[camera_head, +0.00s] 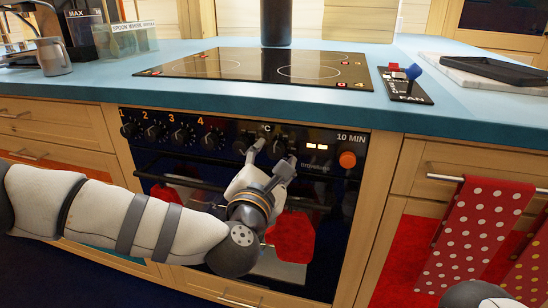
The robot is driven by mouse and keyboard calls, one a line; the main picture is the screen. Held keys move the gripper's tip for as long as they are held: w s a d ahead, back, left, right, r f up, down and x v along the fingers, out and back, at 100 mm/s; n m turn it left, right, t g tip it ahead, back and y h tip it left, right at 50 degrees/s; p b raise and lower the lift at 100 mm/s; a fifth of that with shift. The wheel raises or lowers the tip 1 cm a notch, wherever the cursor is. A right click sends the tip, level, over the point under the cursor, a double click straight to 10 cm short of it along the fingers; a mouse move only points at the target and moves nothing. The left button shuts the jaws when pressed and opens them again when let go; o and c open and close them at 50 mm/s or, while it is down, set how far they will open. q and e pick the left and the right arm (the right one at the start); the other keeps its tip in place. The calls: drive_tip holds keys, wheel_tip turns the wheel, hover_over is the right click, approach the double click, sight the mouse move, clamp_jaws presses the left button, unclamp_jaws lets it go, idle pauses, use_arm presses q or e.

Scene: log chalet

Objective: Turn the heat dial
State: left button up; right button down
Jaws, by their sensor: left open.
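The oven's black control panel (222,131) carries a dark dial (276,148) beneath a °C mark, taken here as the heat dial. My left gripper (273,155) is in front of the panel, its fingers pointing up toward this dial. The fingers are apart, one to the left of the dial and one at its lower right. They partly hide it, and I cannot tell whether they touch it. Nothing shows held between them. My right gripper is not in view; only part of my right arm (478,294) shows at the bottom right.
Several numbered knobs (181,135) line the panel's left, and an orange knob (347,160) its right. The oven door handle (180,181) runs below. A blue counter (330,105) with a glass hob (258,66) overhangs above. A dotted red towel (465,230) hangs at right.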

use_arm(q)
drive_tip(key=shift+x, duration=0.8)
drive_tip(key=shift+c, duration=0.6)
clamp_jaws()
